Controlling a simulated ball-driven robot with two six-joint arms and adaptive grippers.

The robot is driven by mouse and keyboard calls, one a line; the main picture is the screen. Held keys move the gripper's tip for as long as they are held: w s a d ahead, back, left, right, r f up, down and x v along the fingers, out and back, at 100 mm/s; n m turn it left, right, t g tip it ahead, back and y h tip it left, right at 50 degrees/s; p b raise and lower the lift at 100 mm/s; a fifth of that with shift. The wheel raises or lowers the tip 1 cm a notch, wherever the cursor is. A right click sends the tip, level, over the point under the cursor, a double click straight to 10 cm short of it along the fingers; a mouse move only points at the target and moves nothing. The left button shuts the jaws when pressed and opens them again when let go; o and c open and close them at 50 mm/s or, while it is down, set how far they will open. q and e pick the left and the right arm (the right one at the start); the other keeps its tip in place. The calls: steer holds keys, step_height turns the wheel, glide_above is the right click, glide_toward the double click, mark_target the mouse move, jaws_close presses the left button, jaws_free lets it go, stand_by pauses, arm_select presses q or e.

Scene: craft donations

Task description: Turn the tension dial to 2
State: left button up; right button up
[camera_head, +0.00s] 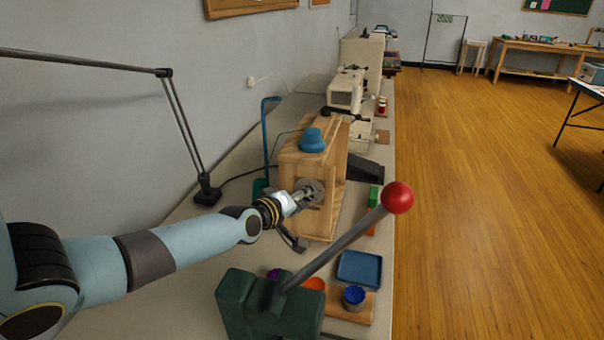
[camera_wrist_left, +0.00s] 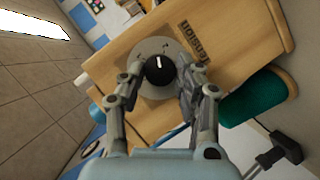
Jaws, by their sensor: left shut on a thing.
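The tension dial is a black round knob (camera_wrist_left: 158,71) with a white pointer line, set on a grey disc (camera_wrist_left: 158,48) on a wooden box. The pointer points roughly to the top of the left wrist view. Marks on the disc are too small to read. The word TENSION is printed on the wood beside it. In the head view the grey disc (camera_head: 316,187) is partly hidden by my left gripper (camera_head: 304,194). In the left wrist view my left gripper (camera_wrist_left: 159,76) has a finger on each side of the knob and is shut on it. My right gripper is not in view.
The wooden box (camera_head: 322,222) carries a blue knob-shaped piece (camera_head: 312,141) on top. In front stands a dark green press (camera_head: 262,306) with a red-balled lever (camera_head: 397,198), near my left arm. A blue tray (camera_head: 359,268) and a lamp base (camera_head: 207,191) also stand on the bench.

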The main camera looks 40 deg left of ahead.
arm_select(q)
steer(key=shift+d+m+g+y+p, duration=0.2)
steer(key=shift+m+g+y+p, duration=1)
steer(key=shift+p, duration=2)
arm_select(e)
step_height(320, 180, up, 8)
arm_select(q)
steer(key=shift+m+t+h, duration=0.3)
steer(key=shift+m, duration=0.1)
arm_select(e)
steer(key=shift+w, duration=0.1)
arm_select(q)
steer(key=o, duration=1.1)
steer(key=shift+w, duration=0.1)
steer(key=shift+o, duration=0.2)
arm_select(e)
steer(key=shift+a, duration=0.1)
arm_select(q)
steer(key=shift+r, duration=0.1)
steer(key=v, duration=0.7)
steer(key=shift+s, duration=0.25)
steer(key=shift+d, duration=0.1)
